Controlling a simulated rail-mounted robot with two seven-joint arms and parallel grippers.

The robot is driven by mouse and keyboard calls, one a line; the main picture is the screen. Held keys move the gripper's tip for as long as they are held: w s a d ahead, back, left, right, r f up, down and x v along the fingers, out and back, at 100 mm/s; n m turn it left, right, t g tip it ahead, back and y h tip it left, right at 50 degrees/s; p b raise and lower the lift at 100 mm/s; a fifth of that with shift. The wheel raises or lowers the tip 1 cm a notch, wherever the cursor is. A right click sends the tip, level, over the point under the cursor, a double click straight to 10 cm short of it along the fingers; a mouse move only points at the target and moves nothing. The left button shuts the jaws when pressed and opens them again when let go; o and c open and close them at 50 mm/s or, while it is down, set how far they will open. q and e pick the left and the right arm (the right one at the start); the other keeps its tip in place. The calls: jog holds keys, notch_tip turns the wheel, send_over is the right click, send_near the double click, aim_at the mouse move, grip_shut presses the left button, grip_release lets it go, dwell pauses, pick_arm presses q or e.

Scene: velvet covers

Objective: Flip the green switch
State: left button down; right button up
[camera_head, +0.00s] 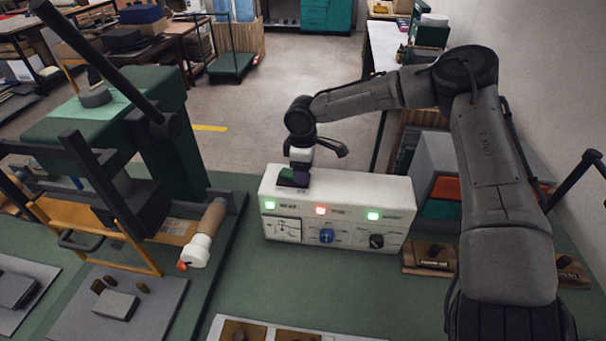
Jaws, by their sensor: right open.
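A white control box (338,231) stands on the green bench, its front facing me. Along its front are a lit green square (270,205) at left, a lit red one (320,211) in the middle and a lit green one (373,216) at right. Below them are a small gauge panel (283,229), a blue knob (326,236) and a black knob (376,240). My right gripper (298,172) is open and points down at the box's top left, above the left green light. A dark green piece lies at its fingertips; I cannot tell whether they touch it. My left gripper is not in view.
A green press-like machine (120,140) with dark bars and a white-capped roller (200,245) stands to the left. Wooden blocks (430,258) lie right of the box. A white-edged tray (270,330) is in front. Green bench is clear before the box.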

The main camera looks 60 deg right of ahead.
jog(key=shift+f, duration=0.7)
jog(key=shift+c, duration=0.3)
jog(key=c, duration=0.9)
jog(key=shift+o, duration=0.2)
jog(key=g, duration=0.1)
jog(key=g+h, duration=0.1)
jog(key=shift+w+a+r+g, duration=0.1)
jog(key=shift+w+r+g, duration=0.2)
jog(key=shift+w, duration=0.05)
jog(key=shift+g+p, duration=0.3)
jog(key=shift+g, duration=0.1)
